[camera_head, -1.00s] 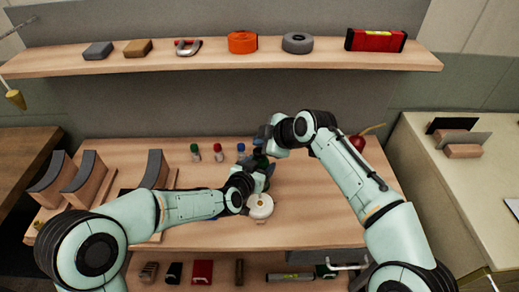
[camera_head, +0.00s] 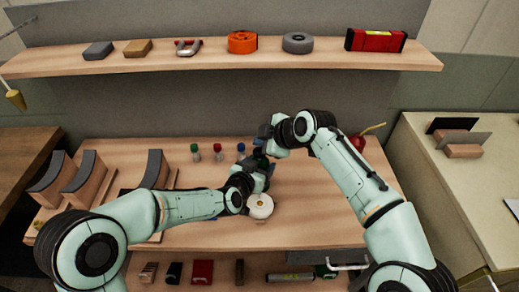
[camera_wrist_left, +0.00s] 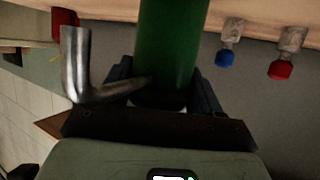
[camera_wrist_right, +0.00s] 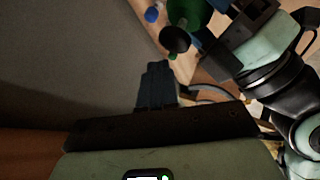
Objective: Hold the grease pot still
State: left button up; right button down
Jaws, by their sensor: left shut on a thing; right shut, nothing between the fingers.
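The grease pot appears to be the green cylinder (camera_wrist_left: 168,45) upright between the fingers of my left gripper (camera_wrist_left: 165,95) in the left wrist view. The right wrist view shows the green piece (camera_wrist_right: 190,12) with a dark round end (camera_wrist_right: 175,40) beside my left gripper. In the head view my left gripper (camera_head: 258,172) largely hides it. My right gripper (camera_head: 264,140) is shut and empty just above and behind it; its closed fingers (camera_wrist_right: 157,85) point toward the bench.
Small capped bottles (camera_head: 218,152) stand behind, and a red can (camera_head: 358,143) stands at right. Curved blocks (camera_head: 88,172) stand at left. The front right of the bench (camera_head: 330,225) is clear.

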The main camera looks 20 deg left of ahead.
jog(key=shift+f, duration=0.15)
dwell(0.5)
jog(key=shift+f, duration=0.25)
jog(key=shift+f, duration=1)
dwell(0.9)
jog(key=shift+r, duration=1.35)
jog(key=shift+r, duration=0.1)
jog(key=shift+r, duration=2.45)
dwell(0.5)
